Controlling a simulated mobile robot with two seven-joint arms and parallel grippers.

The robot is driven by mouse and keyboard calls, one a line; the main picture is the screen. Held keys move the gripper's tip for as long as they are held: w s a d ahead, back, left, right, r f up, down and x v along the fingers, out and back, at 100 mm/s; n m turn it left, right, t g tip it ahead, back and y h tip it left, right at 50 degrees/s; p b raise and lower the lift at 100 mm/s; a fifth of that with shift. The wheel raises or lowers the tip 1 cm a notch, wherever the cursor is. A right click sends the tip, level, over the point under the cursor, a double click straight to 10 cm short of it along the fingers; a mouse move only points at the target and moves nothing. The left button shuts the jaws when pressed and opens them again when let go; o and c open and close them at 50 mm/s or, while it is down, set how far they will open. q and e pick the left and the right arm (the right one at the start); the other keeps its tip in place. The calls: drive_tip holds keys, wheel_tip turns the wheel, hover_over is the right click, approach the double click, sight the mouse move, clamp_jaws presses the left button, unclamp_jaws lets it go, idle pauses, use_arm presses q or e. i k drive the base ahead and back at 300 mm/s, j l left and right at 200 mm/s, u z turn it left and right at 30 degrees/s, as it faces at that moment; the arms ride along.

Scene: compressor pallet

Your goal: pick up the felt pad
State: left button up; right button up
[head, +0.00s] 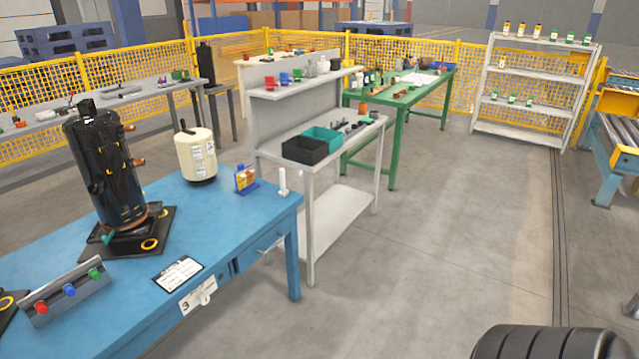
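I cannot pick out the felt pad with certainty. A flat black plate with a yellow ring (152,244) lies under the tall black compressor (103,165) on the blue table (225,215). Part of a similar black piece with a yellow ring (8,304) shows at the left edge. Whether either is felt, I cannot tell. Neither of my grippers is in view.
A grey shelf bench (335,208) with bins and a green table (395,103) stand beyond.

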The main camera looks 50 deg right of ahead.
sight(284, 193)
drive_tip(key=z, duration=1.25)
drive_tip(key=i+l+u, duration=0.4)
drive_tip(key=i+l, duration=1.65)
drive_tip(key=l, duration=0.15)
